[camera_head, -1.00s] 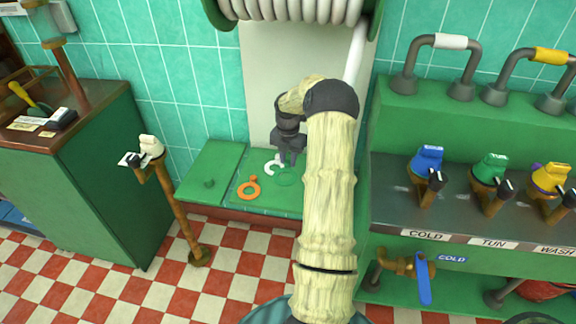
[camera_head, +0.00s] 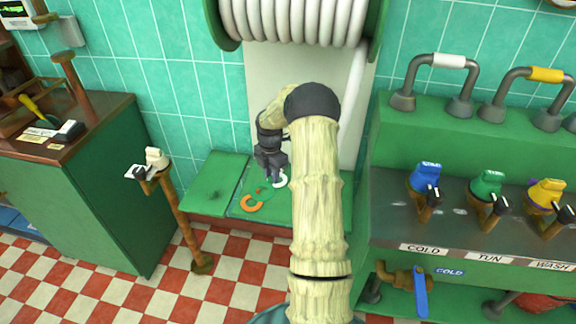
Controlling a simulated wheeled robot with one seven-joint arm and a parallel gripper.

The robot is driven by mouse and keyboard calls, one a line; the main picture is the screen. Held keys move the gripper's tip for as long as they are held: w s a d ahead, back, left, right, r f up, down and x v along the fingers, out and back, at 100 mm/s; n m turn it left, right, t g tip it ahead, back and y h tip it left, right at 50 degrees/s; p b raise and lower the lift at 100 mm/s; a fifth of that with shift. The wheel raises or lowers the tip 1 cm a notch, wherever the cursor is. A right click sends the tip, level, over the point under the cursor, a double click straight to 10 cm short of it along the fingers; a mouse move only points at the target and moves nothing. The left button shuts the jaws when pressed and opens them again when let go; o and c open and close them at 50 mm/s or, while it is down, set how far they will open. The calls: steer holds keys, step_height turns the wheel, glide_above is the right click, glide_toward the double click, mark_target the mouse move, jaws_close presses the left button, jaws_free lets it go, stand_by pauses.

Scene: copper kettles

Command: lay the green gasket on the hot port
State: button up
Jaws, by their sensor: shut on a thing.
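The green gasket (camera_head: 267,190) is a thin ring, hard to tell against the green bench top (camera_head: 232,212). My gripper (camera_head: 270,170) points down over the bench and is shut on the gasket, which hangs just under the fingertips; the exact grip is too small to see. An orange gasket (camera_head: 252,204) lies in front of it, partly overlapped in this view. A white gasket (camera_head: 281,180) lies just right of it. I see no port labelled hot; the labels I can read are COLD, TUN and WASH.
A green console at the right carries blue (camera_head: 425,177), green (camera_head: 487,186) and yellow (camera_head: 546,192) valves, with pipe handles (camera_head: 436,61) above. A hose reel (camera_head: 292,22) hangs over the bench. A copper post (camera_head: 180,215) stands left of the bench, before a green cabinet (camera_head: 100,195).

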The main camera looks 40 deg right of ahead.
steer(key=s+a+r+m+p, duration=0.2)
steer(key=a+m+p, duration=0.3)
steer(key=a, duration=0.4)
steer(key=s+a+r+m+p, duration=0.2)
steer(key=a+r+m+p, duration=0.3)
steer(key=a+m, duration=0.3)
steer(key=s+a+r+m+p, duration=0.3)
steer(key=a+m+p, duration=0.3)
steer(key=a, duration=0.4)
steer(key=shift+r+m+p, duration=0.3)
steer(key=shift+r+p, duration=0.1)
steer(key=shift+a, duration=0.1)
